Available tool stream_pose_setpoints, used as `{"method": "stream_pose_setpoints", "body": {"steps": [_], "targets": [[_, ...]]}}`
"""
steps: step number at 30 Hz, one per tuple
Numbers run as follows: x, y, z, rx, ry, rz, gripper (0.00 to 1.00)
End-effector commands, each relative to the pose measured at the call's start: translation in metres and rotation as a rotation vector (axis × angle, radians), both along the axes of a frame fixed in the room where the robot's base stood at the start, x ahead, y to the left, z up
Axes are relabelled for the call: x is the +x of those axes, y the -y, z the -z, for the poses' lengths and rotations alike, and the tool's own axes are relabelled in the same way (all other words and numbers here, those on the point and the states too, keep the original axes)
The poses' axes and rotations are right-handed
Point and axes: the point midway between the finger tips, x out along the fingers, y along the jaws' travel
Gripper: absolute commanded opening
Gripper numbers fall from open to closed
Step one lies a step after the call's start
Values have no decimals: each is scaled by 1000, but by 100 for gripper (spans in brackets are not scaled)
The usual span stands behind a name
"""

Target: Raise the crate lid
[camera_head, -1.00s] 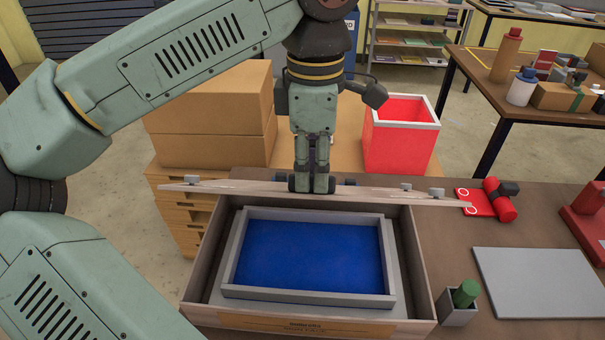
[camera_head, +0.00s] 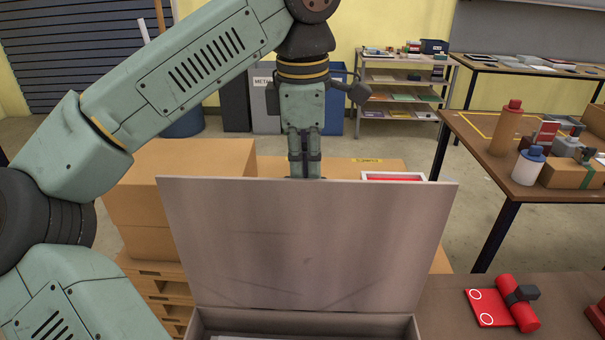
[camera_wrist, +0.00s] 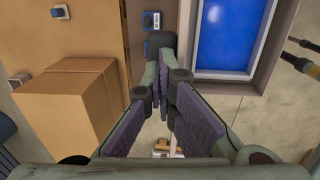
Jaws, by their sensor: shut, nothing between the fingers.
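The crate lid (camera_head: 310,245) stands up as a broad grey-brown panel in the head view, its lower edge at the crate (camera_head: 305,325) at the bottom of the picture. Only the crate's rim shows there; its inside is nearly all cut off. My gripper (camera_head: 305,172) points down at the middle of the lid's top edge, with its fingertips hidden behind the lid. I cannot tell whether it touches the lid. In the wrist view my gripper (camera_wrist: 168,88) is shut and empty. A blue surface with a pale rim shows at upper right there; I cannot tell for certain what it belongs to.
Stacked cardboard boxes (camera_head: 180,200) stand at left behind the lid. A red bin (camera_head: 393,177) is mostly hidden behind the lid's top right. A red notebook-like item (camera_head: 487,308) and a red cylinder (camera_head: 517,300) lie on the table at right. A cluttered table (camera_head: 530,185) stands farther right.

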Motion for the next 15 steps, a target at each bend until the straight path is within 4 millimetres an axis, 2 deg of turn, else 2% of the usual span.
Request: {"method": "stream_pose_setpoints", "body": {"steps": [1,15], "targets": [[-4,0,37,22,-73,10,8],[-4,-1,36,25,-73,7,38]]}}
